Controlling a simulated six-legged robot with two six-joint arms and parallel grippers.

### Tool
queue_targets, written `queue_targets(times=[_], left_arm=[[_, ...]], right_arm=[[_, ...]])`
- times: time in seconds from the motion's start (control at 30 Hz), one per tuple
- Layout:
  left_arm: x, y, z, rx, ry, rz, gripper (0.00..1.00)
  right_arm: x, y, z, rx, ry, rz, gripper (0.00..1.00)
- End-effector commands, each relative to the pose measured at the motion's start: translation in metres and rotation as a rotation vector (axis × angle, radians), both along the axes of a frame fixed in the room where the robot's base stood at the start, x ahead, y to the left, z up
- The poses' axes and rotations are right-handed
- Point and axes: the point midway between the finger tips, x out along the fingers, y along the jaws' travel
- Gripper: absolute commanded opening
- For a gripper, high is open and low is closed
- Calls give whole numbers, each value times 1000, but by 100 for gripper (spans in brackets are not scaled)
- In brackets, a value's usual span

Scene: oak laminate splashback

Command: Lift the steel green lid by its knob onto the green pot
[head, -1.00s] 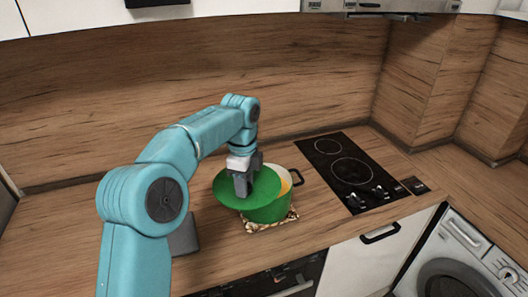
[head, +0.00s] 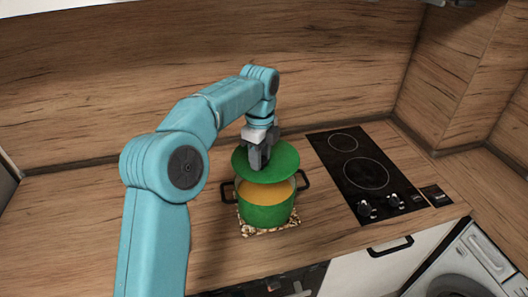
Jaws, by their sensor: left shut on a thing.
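The green lid (head: 283,160) hangs roughly level above the back part of the green pot (head: 266,215). My left gripper (head: 258,163) points down and is shut on the lid's knob, which its fingers hide. The pot stands upright with a dark handle on each side. Orange contents show in its open front part, below the lid. A gap shows between the lid and the pot's front rim. My right gripper is not in the head view.
The pot stands on a patterned trivet (head: 272,231) on the wooden counter. A black hob (head: 365,173) with knobs lies to the right. The wooden splashback (head: 150,70) rises behind. Counter to the left of the pot is clear.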

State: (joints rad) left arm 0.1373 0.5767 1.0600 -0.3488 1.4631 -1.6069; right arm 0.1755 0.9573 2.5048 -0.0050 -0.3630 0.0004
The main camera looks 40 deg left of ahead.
Motion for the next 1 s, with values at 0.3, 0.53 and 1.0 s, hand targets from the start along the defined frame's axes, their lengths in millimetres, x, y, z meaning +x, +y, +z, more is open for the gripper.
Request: queue_targets(times=[0.3,0.53,1.0], left_arm=[[-6,0,-24,0,-1,1,0],[-4,-1,-50,0,-2,1,0],[1,0,-74,0,-3,1,0]], right_arm=[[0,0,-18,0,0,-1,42],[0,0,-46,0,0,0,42],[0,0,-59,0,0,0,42]])
